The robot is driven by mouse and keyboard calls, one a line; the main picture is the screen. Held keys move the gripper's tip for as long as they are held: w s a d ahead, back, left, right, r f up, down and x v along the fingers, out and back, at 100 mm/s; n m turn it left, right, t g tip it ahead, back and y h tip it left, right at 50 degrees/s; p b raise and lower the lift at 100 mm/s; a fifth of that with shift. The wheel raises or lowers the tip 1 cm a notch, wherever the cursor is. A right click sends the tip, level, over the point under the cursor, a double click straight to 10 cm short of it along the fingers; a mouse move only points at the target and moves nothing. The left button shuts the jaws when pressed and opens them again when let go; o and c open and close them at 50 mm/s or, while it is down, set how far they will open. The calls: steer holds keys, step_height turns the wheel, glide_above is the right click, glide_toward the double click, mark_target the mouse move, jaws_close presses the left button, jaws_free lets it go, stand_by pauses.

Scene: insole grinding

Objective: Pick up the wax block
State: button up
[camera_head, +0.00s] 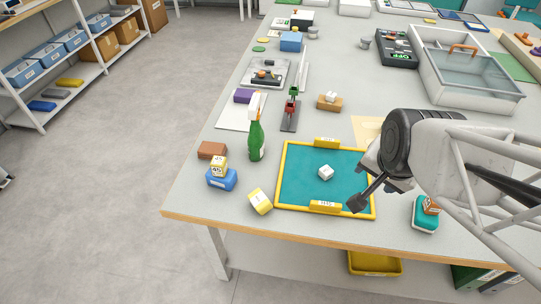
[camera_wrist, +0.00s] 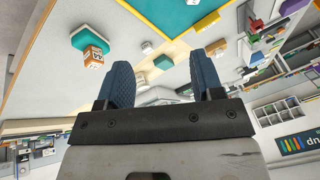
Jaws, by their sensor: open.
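No block carries a readable wax label, so I cannot tell for sure which is the wax block. In the head view, a brown block (camera_head: 211,150) lies at the table's left, behind a blue block (camera_head: 222,180) with a yellow-and-white cube (camera_head: 218,165) on top. A yellow-and-white block (camera_head: 260,201) lies tilted left of the teal tray (camera_head: 285,207). A small white cube (camera_head: 326,172) sits on the tray. My gripper (camera_wrist: 164,78) is open in the wrist view, with nothing between its dark blue fingers. In the head view my arm reaches over the tray's right side.
A green bottle (camera_head: 256,141) stands upright behind the tray's left corner. A large clear-lidded box (camera_head: 468,102) stands at the back right.

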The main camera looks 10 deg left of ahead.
steer(key=w+a+f+m+t+y, duration=0.2)
steer(key=w+a+f+m, duration=0.25)
steer(key=a+f, duration=0.25)
steer(key=m+t+y, duration=0.4)
steer(key=m+y, duration=0.1)
steer(key=m, duration=0.9)
glide_toward(261, 205)
steer(key=w, duration=0.1)
steer(key=w+a, duration=0.1)
steer(key=w+f, duration=0.1)
steer(key=w, duration=0.1)
steer(key=shift+w+a, duration=0.15)
steer(key=shift+a, duration=0.1)
steer(key=shift+s+a+f+m, duration=0.2)
steer(key=shift+s+f+m, duration=0.1)
steer(key=shift+m, duration=0.25)
steer(key=shift+w+a, duration=0.1)
steer(key=shift+w, duration=0.05)
steer(key=shift+x, duration=1.15)
steer(key=shift+x, duration=2.6)
steer(key=shift+a, duration=0.15)
